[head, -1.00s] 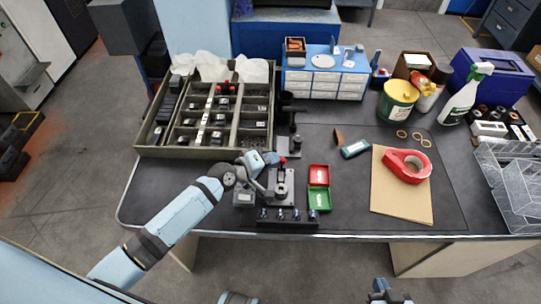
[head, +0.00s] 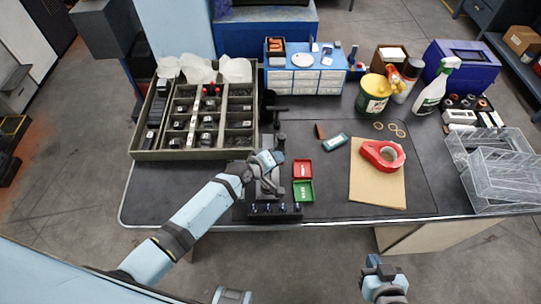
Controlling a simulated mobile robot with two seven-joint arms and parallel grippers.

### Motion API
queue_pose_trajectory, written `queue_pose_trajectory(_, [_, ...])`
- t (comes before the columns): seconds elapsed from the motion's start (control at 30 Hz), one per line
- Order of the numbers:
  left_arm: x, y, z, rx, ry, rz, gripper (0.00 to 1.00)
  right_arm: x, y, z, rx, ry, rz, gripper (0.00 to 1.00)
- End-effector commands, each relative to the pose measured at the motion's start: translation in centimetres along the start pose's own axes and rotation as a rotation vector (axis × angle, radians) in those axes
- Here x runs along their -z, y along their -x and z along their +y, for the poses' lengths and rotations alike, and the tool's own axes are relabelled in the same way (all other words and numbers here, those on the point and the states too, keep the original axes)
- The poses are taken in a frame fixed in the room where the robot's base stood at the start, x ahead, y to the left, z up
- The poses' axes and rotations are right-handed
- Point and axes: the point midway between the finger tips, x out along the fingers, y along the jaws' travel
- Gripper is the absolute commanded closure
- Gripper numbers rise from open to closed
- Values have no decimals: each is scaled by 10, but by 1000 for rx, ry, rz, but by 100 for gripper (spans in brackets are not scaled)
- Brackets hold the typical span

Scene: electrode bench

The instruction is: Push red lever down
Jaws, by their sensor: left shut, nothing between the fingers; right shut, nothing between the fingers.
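A small dark press-like fixture (head: 268,186) stands at the front of the bench, behind a dark strip holding several small pieces (head: 275,209). My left gripper (head: 275,160) is shut at the fixture's upper part, with nothing seen between its fingers. The red lever cannot be made out now; the gripper and wrist cover that area, and I cannot tell whether they touch it. My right gripper (head: 384,287) is low in the picture, in front of the bench and away from the fixture. It is shut and empty.
Red (head: 302,169) and green (head: 303,191) trays sit right of the fixture. A compartment crate (head: 137,154) stands behind left. A cardboard sheet (head: 377,196) carries a red tape dispenser (head: 380,154). The mat between trays and cardboard is mostly clear.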

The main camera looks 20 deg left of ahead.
Motion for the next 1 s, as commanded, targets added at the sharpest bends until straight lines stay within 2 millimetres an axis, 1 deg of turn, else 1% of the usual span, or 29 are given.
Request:
queue_pose_trajectory(0.2, [-8,-12,2,-1,0,0,100,-1,-1,-1,2,-1,0,100])
queue_pose_trajectory(0.4, [-14,-19,1,-1,0,-1,100,0,-1,-2,4,-2,4,100])
queue_pose_trajectory(0.7, [-17,-24,0,-1,0,0,100,1,-2,-3,6,-2,8,100])
queue_pose_trajectory(1.0, [-18,-24,0,-1,0,0,100,0,-2,-3,6,-2,5,100])
